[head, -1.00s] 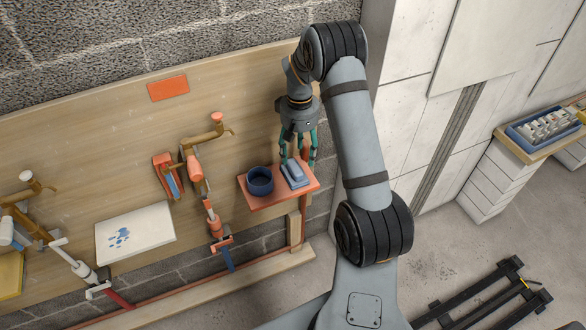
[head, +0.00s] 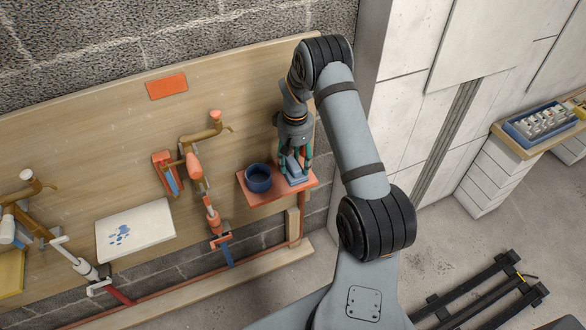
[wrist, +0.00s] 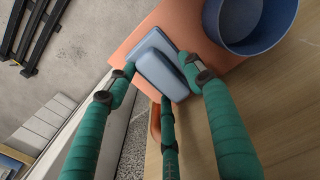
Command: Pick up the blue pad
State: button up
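The blue pad (head: 296,174) is a blue-grey block with rounded edges, resting on the orange shelf (head: 262,198) on the board. My gripper (head: 293,168) is right above it, pointing down, with its green fingers spread around the pad. In the wrist view the pad (wrist: 153,52) lies between the fingertips of my gripper (wrist: 160,78). One finger is at its left, one at its right and one below. The fingers are open, and I cannot tell whether any of them touches the pad.
A dark blue round cup (head: 258,179) stands on the shelf close to the pad; in the wrist view it (wrist: 250,45) is near the right finger. Pipes with valves (head: 193,160) and a white panel (head: 135,230) are on the board to the left. A wall stands at the right.

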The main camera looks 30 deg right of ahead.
aim_at(296, 161)
jog(key=c, duration=1)
jog(key=shift+c, duration=0.3)
jog(key=shift+r, duration=0.15)
jog(key=shift+w+r, duration=0.1)
jog(key=shift+r, duration=0.55)
notch_tip(296, 161, up, 3)
jog(key=shift+f+b, duration=0.1)
jog(key=shift+b, duration=0.3)
jog(key=s+d+r+b, duration=0.1)
jog(key=s+d+r, duration=0.1)
jog(key=s+r, duration=0.4)
jog(key=s, duration=0.5)
jog(key=shift+s+r+b, duration=0.35)
jog(key=shift+b, duration=0.05)
jog(key=shift+d, duration=0.1)
